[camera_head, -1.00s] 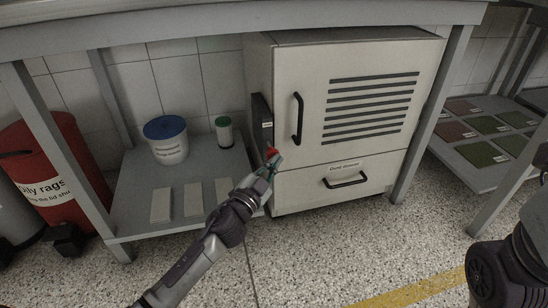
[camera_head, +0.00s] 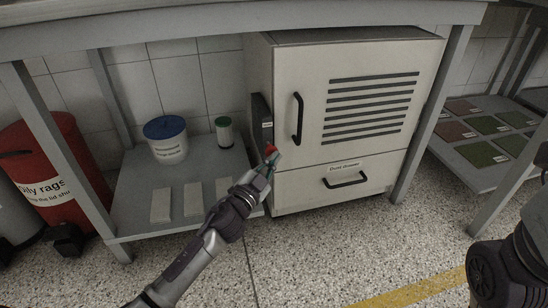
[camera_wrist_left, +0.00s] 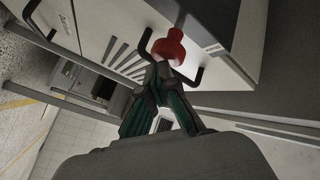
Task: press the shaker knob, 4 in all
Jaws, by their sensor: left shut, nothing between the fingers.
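The red shaker knob (camera_head: 271,149) sticks out from a dark box on the left side of the pale cabinet (camera_head: 312,92). In the left wrist view the red knob (camera_wrist_left: 170,47) shows large, just beyond my fingertips. My left gripper (camera_head: 268,164) is shut and empty, with its tips at the knob's near side. The left wrist view shows its fingers (camera_wrist_left: 160,78) together, just below the knob; I cannot tell whether they touch it. Part of my right arm shows at the right edge, but its gripper is out of view.
The cabinet has a black door handle (camera_head: 297,118) and a lower drawer with a handle (camera_head: 346,183). A shelf at left holds a blue-lidded tub (camera_head: 168,148), a green-capped jar (camera_head: 224,133) and pale blocks (camera_head: 193,199). A bench leg (camera_head: 432,112) stands right of the cabinet.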

